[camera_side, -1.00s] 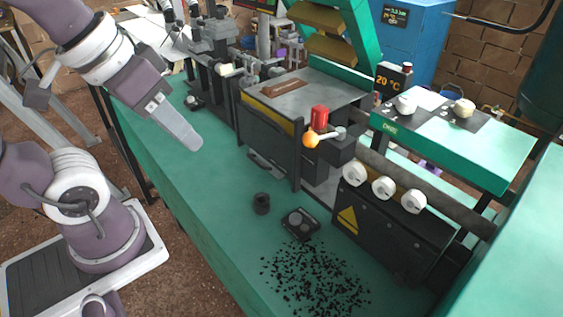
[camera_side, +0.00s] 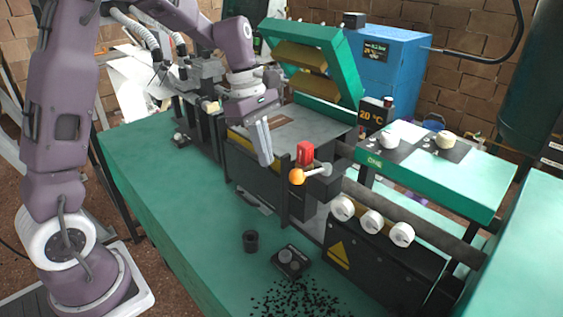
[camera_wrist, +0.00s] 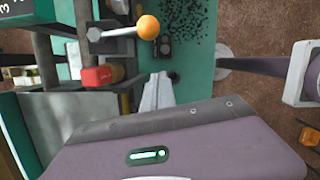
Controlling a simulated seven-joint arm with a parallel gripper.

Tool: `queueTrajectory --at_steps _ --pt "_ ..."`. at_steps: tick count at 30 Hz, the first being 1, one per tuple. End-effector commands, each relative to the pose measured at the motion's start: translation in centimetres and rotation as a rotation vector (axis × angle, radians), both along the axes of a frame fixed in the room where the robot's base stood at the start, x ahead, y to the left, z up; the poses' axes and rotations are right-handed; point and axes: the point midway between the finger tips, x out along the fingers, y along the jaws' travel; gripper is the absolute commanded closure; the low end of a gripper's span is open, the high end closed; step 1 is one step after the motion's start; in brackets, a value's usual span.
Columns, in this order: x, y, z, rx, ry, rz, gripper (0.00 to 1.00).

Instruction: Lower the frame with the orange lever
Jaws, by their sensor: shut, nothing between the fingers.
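The orange lever (camera_side: 297,176) is a round orange knob on a grey metal arm at the front of the machine, beside a red block. It also shows in the wrist view (camera_wrist: 148,27), at the top centre. The green frame (camera_side: 343,62) stands raised and tilted over the machine, with yellow-brown pads on its inner side. My gripper (camera_side: 266,160) is shut and empty, pointing down just left of the orange knob and apart from it. In the wrist view its fingers (camera_wrist: 159,80) show below the knob.
The red block (camera_side: 305,152) stands right behind the knob. White knobs (camera_side: 372,222) line the dark front panel with a yellow warning sign. A small black cup (camera_side: 250,241), a black two-knob box (camera_side: 291,261) and scattered black bits lie on the green table (camera_side: 180,215). The table's front left is clear.

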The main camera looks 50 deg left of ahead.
Motion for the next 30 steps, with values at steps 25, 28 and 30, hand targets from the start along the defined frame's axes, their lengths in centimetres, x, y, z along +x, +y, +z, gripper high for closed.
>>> queueTrajectory --at_steps 25,28,30 --pt "0.8 -4.4 -0.8 0.000 -0.001 0.004 1.00" --pt "0.7 -4.6 -0.8 0.000 -0.001 0.026 1.00" --pt "0.7 -4.9 -0.8 0.000 0.000 0.047 1.00"
